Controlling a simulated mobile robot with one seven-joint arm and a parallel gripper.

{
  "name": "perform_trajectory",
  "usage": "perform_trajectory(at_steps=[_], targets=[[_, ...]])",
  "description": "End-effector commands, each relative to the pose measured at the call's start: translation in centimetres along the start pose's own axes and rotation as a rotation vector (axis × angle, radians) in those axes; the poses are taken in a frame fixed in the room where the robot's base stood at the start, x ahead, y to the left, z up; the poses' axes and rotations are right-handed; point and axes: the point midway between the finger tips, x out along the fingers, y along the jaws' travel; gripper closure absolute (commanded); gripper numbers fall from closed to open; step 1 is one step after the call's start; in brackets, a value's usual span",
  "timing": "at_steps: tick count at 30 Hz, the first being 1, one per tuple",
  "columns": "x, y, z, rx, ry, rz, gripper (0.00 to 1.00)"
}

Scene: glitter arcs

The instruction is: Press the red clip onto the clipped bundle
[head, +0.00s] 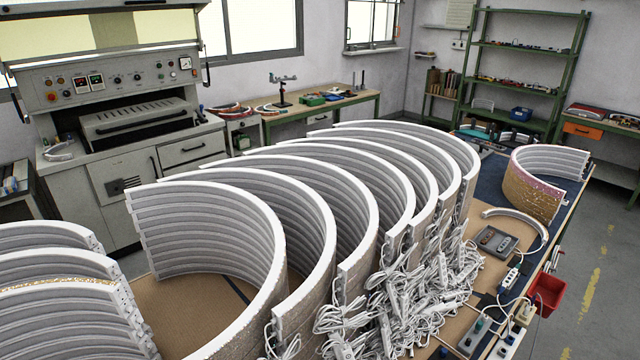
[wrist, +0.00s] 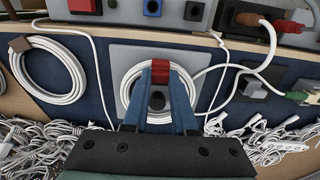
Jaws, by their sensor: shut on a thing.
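The red clip (wrist: 160,66) is between the fingertips of my gripper (wrist: 161,80) in the wrist view. The gripper is shut on it. Behind the clip and fingers is a round white cable bundle (wrist: 128,84) on a grey plate (wrist: 120,53), around a dark peg (wrist: 157,101). The clip overlaps the top of this coil in the picture; I cannot tell whether it touches the cable. The fingers hide parts of the coil. Another white cable coil (wrist: 78,72) at the left has a brown clip (wrist: 20,44) on its upper left. My gripper is not visible in the head view.
Loose white cables (wrist: 265,138) lie in front of the plate, and a tangle (head: 400,300) hangs by the curved white panels (head: 225,200). A cable with a green plug (wrist: 298,96) lies at the right. A red bin (head: 548,292) hangs at the bench's right edge.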

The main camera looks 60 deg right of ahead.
Motion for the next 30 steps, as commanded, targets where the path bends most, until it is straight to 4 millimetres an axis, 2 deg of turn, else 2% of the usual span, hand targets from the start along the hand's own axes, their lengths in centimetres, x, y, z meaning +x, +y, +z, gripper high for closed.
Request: perform_trajectory(at_steps=[30], targets=[[0.63, -0.01, 0.0, 0.0, 0.0, 0.0, 1.0]])
